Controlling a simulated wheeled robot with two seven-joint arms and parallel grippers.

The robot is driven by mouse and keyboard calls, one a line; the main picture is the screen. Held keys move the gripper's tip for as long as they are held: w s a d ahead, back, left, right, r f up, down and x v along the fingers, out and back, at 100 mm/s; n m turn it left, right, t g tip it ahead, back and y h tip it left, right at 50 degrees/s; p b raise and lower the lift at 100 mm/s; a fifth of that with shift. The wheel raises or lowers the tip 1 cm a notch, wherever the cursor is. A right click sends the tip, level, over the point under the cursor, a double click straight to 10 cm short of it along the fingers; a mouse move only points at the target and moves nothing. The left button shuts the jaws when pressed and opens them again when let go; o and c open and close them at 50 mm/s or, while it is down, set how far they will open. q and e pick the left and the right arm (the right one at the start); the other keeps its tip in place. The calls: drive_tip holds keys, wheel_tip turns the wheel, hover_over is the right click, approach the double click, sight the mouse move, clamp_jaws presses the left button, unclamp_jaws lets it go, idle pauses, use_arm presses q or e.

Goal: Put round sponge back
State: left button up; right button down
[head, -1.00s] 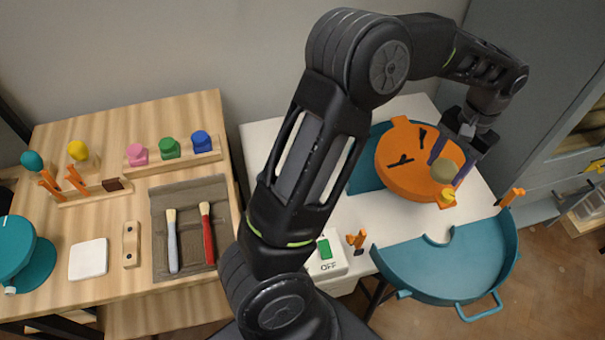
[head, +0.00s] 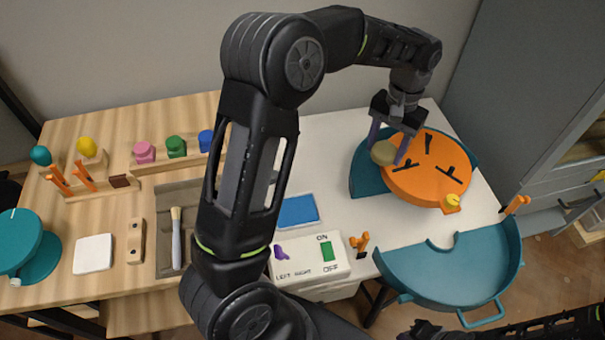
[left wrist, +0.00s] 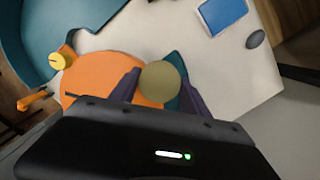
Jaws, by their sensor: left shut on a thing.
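The round sponge (head: 383,153) is a tan, rounded piece held between the purple fingers of my left gripper (head: 388,148). In the left wrist view the sponge (left wrist: 160,82) sits between the two fingertips. The gripper is shut on it, at the left edge of the orange disc (head: 432,178) with black marks. The disc rests in a teal basin (head: 368,180); whether the sponge touches either cannot be told.
A yellow knob (head: 452,202) is at the disc's rim. A teal half-tray (head: 455,270) stands in front. A blue rectangular pad (head: 298,210) and a switch box (head: 312,258) are on the white table, left of the basin. The wooden table (head: 110,215) holds brushes and coloured knobs.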

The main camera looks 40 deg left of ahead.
use_arm(q)
drive_tip(key=s+a+f+n, duration=0.2)
drive_tip(key=a+f+n, duration=0.2)
drive_tip(key=a, duration=0.7)
drive_tip(key=n+h+p, duration=0.1)
drive_tip(key=n, duration=0.3)
hover_over(304, 176)
wheel_tip(304, 176, down, 3)
drive_tip(key=shift+w+a+r, duration=0.1)
drive_tip(key=shift+w+a, duration=0.1)
drive_tip(key=shift+f+p, duration=0.45)
drive_tip(key=shift+f, duration=2.7)
wheel_tip(304, 176, down, 3)
drive_tip(key=shift+r+p, duration=0.1)
drive_tip(key=shift+p, duration=0.25)
drive_tip(key=shift+f, duration=0.5)
